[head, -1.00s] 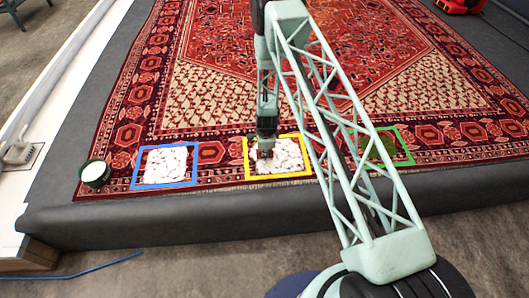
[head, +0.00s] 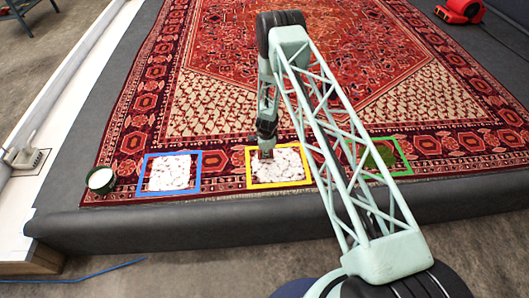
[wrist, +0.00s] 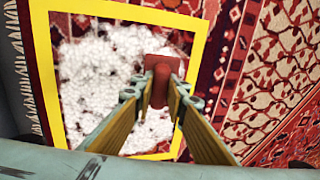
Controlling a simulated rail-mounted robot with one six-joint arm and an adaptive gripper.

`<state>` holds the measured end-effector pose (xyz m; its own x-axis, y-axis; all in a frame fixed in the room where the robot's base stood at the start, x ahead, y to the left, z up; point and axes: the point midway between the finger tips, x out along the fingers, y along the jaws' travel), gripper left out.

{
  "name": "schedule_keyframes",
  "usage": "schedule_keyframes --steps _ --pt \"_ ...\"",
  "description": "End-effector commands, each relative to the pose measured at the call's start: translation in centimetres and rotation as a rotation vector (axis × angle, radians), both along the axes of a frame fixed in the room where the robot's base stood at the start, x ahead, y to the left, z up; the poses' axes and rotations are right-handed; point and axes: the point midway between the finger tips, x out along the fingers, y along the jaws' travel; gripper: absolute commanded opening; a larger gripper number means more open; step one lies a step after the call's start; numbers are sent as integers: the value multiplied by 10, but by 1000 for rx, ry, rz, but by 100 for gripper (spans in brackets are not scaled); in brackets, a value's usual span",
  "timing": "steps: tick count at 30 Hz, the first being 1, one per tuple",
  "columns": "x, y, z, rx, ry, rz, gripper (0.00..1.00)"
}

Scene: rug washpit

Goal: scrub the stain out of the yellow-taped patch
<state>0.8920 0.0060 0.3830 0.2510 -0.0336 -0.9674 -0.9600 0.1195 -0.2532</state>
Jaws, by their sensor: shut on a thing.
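The yellow-taped patch (head: 280,186) lies on the front border of the rug and is largely covered by white foam (head: 285,166). The yellow tape frame (wrist: 44,75) and foam (wrist: 85,85) also show in the wrist view, with some red rug showing through the foam and a barer dark red strip along the top. My gripper (head: 266,152) is over the back-left part of this patch. In the wrist view my gripper (wrist: 158,100) is shut on a red brush (wrist: 162,66), whose head is down at the foam. Its underside and any stain beneath the foam are hidden.
A blue-taped patch (head: 146,175) to the left also holds white foam. A green-taped patch (head: 405,158) to the right shows a green stain, partly behind my arm. A dark tub of white stuff (head: 101,181) stands at the rug's left corner. A red machine (head: 460,11) sits back right.

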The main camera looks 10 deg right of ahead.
Motion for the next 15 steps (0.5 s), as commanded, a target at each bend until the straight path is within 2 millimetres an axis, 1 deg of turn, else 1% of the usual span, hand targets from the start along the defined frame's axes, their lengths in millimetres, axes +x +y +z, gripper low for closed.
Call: schedule_keyframes --steps 1,2,3,6,7,11,15 --pt "0 -1 -1 0 2 0 0" --pt "3 -2 3 0 0 -1 0" --pt "3 -3 3 1 1 -2 0" --pt "5 -4 -2 1 3 -4 0" --pt "8 -5 4 1 1 -4 0" --pt "11 -7 -3 3 2 -7 0" --pt "11 -7 -3 3 1 -6 0"
